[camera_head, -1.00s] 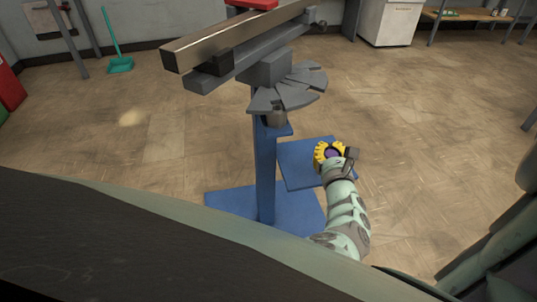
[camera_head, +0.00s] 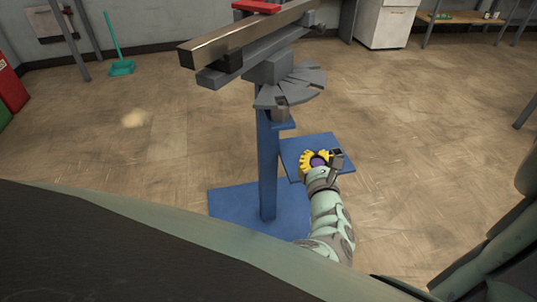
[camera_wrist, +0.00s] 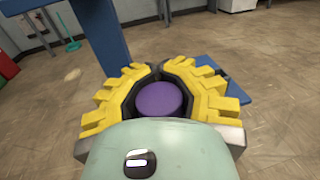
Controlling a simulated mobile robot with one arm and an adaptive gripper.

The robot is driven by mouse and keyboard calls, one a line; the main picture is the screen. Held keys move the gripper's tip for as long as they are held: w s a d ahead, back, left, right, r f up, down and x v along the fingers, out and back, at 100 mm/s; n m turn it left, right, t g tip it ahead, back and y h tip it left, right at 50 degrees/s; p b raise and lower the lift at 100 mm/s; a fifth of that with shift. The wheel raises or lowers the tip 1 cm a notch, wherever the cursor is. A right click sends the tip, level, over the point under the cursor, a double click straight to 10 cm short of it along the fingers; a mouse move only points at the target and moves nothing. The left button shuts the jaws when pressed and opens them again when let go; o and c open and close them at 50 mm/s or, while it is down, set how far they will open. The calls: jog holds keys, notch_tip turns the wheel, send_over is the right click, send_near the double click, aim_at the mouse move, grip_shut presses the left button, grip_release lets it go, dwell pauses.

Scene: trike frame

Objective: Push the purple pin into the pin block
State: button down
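The purple pin shows its round purple end (camera_wrist: 160,99) between the yellow fingers in the wrist view. My gripper (camera_head: 316,158) is shut around it, low and right of the blue column in the head view. The pin's shaft is hidden. A grey stepped, fan-shaped part (camera_head: 295,88) with a small grey block (camera_head: 280,113) below it sits at the column's top, above and left of my gripper. I cannot tell for sure which grey part is the pin block. My gripper is apart from it.
The blue column (camera_head: 267,165) stands on a blue base plate (camera_head: 240,212). Another blue plate (camera_head: 302,150) is behind my gripper. A long metal bar (camera_head: 245,38) lies on top of the stand. The floor to the right is clear.

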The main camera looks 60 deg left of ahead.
jog(key=shift+r+p, duration=2.5)
jog(key=shift+r, duration=0.25)
